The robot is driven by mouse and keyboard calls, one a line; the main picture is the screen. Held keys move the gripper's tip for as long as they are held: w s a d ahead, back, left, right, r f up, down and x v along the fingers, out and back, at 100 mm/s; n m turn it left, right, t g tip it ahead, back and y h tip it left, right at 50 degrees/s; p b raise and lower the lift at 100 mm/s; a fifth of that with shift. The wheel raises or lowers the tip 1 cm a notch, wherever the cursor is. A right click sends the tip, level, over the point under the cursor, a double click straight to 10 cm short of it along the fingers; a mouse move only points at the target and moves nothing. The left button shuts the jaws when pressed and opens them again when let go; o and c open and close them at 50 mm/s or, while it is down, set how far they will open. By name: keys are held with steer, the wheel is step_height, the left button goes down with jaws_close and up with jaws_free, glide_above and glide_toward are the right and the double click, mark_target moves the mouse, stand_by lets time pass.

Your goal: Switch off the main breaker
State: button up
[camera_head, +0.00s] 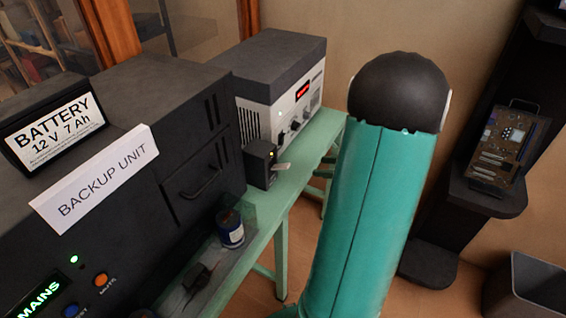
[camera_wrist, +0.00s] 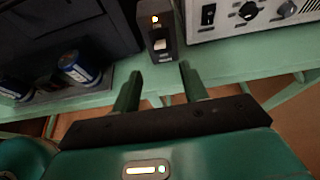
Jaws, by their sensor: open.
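A small dark box with a lit yellow lamp, apparently the main breaker (camera_head: 262,163), stands on the green bench between the backup unit and a grey-and-white instrument. A pale lever (camera_head: 283,167) sticks out from its front. In the wrist view the breaker (camera_wrist: 152,32) is at the top centre, with the pale lever (camera_wrist: 160,45) below the lamp. My gripper (camera_wrist: 159,71) is open and empty, its two fingers pointing towards the breaker, one on each side of the lever's line. The fingers look apart from the box. My gripper does not show in the head view.
The dark backup unit (camera_head: 125,170) with a lit MAINS display is left of the breaker. The instrument (camera_head: 285,95) with knobs and a red display is behind it. Floor right of the bench (camera_head: 330,120) is open.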

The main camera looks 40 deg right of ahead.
mark_target(289, 165)
steer(key=x, duration=1.4)
jaws_close()
